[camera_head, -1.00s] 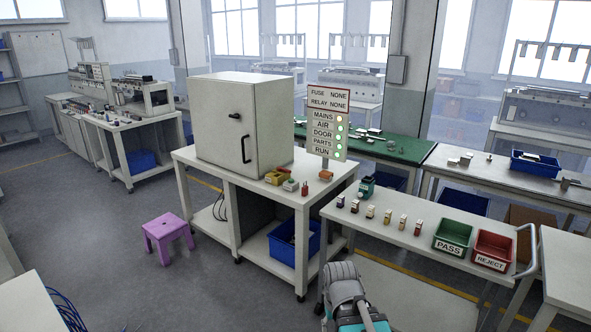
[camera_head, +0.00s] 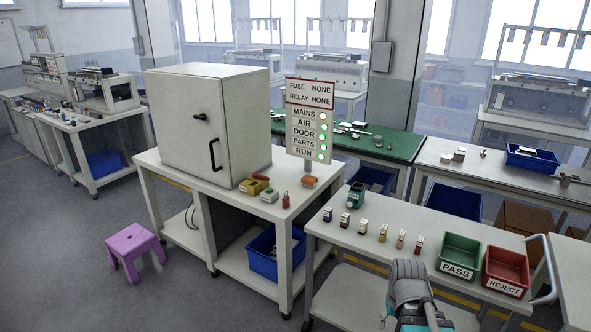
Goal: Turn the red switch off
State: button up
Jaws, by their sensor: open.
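A small upright red piece (camera_head: 285,200) stands on the front of the white bench (camera_head: 232,206), right of the cabinet; it looks like the red switch, but its on or off position is too small to read. Left of it are a yellow box with a red top (camera_head: 254,185) and a pale box with a green top (camera_head: 269,195). Part of my grey and teal arm shows at the bottom, in front of the trolley. My gripper's fingers do not show.
A closed grey cabinet (camera_head: 190,120) fills the bench's left. A sign board (camera_head: 308,125) has green lamps lit. A trolley (camera_head: 345,240) carries several small parts, a green PASS bin (camera_head: 460,252) and a red REJECT bin (camera_head: 506,268). A purple stool (camera_head: 134,243) stands left on open floor.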

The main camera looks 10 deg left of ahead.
aim_at(256, 175)
jog(key=z, duration=0.15)
jog(key=i, duration=0.8)
jog(key=u, duration=0.5)
jog(key=i, duration=0.9)
jog(key=u, duration=0.6)
jog(key=k, duration=0.9)
jog(key=u, duration=0.1)
jog(key=i, duration=0.5)
